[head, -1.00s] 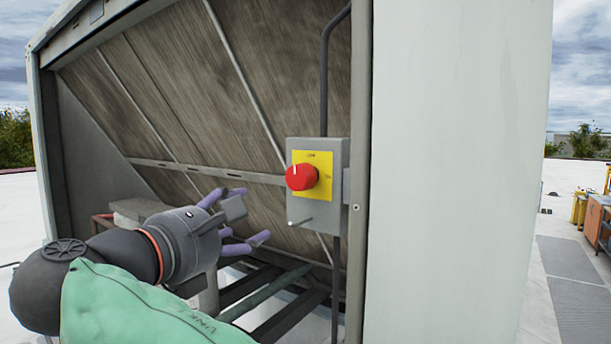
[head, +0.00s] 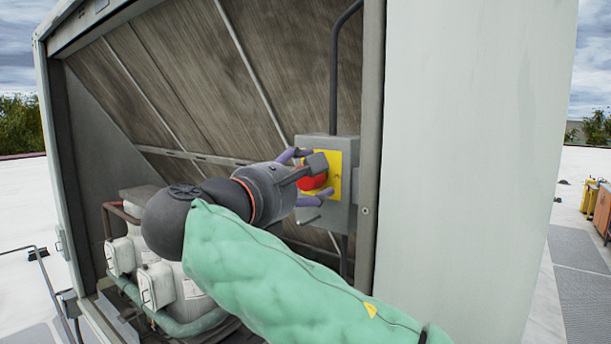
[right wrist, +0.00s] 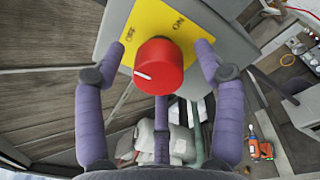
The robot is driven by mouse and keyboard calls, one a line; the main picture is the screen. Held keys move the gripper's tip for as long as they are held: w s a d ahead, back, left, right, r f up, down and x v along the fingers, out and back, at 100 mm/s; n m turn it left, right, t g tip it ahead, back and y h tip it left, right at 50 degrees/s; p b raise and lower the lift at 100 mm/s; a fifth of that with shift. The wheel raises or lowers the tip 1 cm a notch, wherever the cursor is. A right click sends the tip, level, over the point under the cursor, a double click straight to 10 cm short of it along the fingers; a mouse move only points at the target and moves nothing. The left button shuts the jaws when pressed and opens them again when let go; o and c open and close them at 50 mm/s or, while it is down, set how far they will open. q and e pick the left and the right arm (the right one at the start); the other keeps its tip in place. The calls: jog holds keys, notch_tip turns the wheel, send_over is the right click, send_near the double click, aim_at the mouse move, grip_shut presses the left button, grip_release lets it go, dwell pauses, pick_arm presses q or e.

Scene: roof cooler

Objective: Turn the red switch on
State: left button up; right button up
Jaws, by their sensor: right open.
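The red switch (head: 311,181) is a round knob on a yellow plate (head: 335,185) fixed to a grey box (head: 317,146). In the right wrist view the knob (right wrist: 160,66) sits near the centre. Its white mark is at the knob's left, on the OFF side of the plate (right wrist: 155,18), away from the ON label. My right gripper (head: 315,178) is open with its purple fingers around the knob. In the wrist view (right wrist: 160,62) one finger is at the left, one at the right and one below, with gaps visible at both sides. My left gripper is not in view.
The box hangs inside an open metal housing, beside its pale right panel (head: 470,150). A conduit (head: 333,70) runs up from the box. White tanks (head: 170,285) and pipes stand low inside the housing at left. A small handle (head: 308,220) sticks out below the knob.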

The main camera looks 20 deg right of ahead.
jog(key=shift+w+d, duration=0.2)
jog(key=shift+a, duration=0.1)
jog(key=c, duration=1.1)
jog(key=shift+f, duration=0.15)
jog(key=shift+c, duration=0.2)
jog(key=m+b, duration=0.1)
jog(key=m, duration=0.3)
jog(key=shift+f, duration=0.15)
jog(key=m+b, duration=0.1)
jog(key=m, duration=0.3)
jog(key=shift+a+m+h+b, duration=0.1)
jog(key=shift+m+h+b, duration=0.2)
jog(key=shift+m+b, duration=0.1)
jog(key=m+b, duration=0.1)
jog(key=m, duration=0.4)
jog(key=shift+w+m+b, duration=0.1)
jog(key=shift+m+b, duration=0.2)
jog(key=shift+r+m+h+b, duration=0.2)
jog(key=shift+m+h+b, duration=0.2)
jog(key=shift+m, duration=1.2)
jog(key=shift+r, duration=0.1)
